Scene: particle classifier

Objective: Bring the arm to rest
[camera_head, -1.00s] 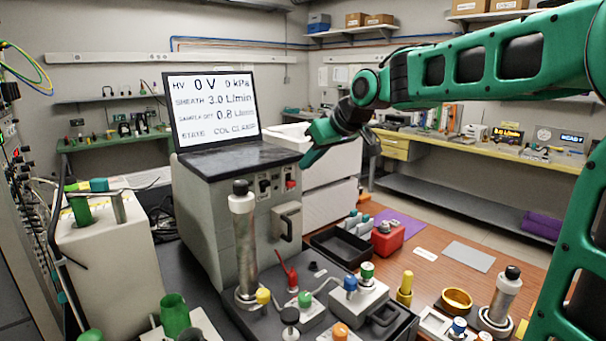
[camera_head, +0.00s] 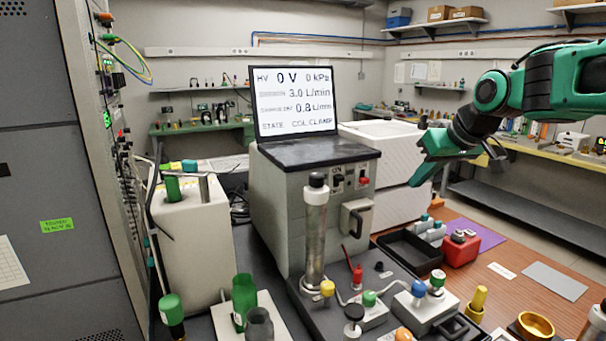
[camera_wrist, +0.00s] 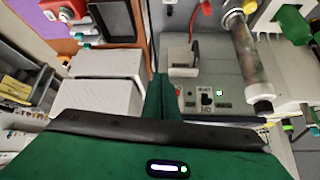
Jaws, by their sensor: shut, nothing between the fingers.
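My green arm comes in from the right in the head view. My gripper (camera_head: 432,172) is shut and empty, held in the air to the right of the instrument's screen. In the wrist view the gripper (camera_wrist: 160,80) shows as two green fingers pressed together, pointing toward the instrument's front panel. It touches nothing that I can see.
A metal cylinder (camera_head: 315,237) with a black cap stands in front of the instrument. White drawers (camera_head: 395,175) stand behind the gripper. A grey rack (camera_head: 65,190) fills the left.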

